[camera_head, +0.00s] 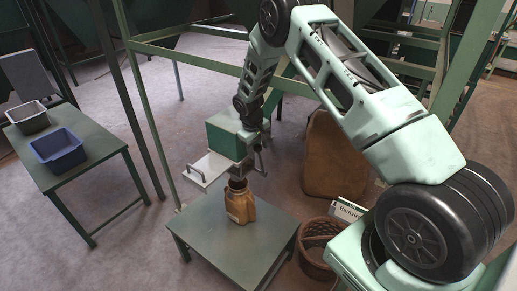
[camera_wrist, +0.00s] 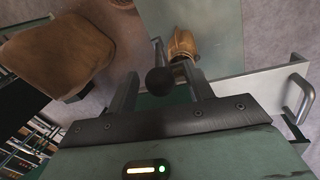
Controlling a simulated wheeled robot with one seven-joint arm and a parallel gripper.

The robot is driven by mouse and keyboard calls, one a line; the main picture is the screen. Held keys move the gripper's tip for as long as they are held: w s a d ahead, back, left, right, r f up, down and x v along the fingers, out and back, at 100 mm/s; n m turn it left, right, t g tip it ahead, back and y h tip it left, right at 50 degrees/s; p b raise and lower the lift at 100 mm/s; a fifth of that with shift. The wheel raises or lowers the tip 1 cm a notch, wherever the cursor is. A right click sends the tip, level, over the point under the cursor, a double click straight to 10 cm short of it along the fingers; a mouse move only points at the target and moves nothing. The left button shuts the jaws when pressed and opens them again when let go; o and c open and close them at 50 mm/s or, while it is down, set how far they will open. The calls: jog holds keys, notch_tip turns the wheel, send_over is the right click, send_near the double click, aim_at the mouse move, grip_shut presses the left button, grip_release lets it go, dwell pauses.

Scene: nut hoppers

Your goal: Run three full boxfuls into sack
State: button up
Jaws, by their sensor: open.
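A small tan sack (camera_head: 240,206) stands upright on a low green table (camera_head: 205,235) under a dark spout (camera_head: 237,183). Above the spout is a green metal box (camera_head: 228,138) with a pale slide plate (camera_head: 207,168) and its handle sticking out to the left. My gripper (camera_wrist: 160,76) is open at the box. In the wrist view a black ball knob (camera_wrist: 159,82) sits between its fingers, which are apart; contact cannot be told. The small sack's top also shows there (camera_wrist: 183,44), beyond the knob, with the plate's handle (camera_wrist: 300,92) at right. The sack's fill is hidden.
A large brown sack (camera_head: 335,158) stands behind the table, also seen in the wrist view (camera_wrist: 62,58). A wicker basket (camera_head: 315,252) is on the floor at right. Green frame posts (camera_head: 148,120) surround the hopper. A side table (camera_head: 85,170) holds grey (camera_head: 27,117) and blue (camera_head: 59,149) bins.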

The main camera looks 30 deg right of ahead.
aim_at(261, 162)
jog(key=shift+d+f+p, duration=0.25)
jog(key=shift+f+p, duration=0.05)
jog(key=shift+f, duration=0.95)
jog(key=shift+c, duration=0.3)
grip_shut()
jog(key=shift+f+b, duration=0.1)
jog(key=shift+b, duration=0.2)
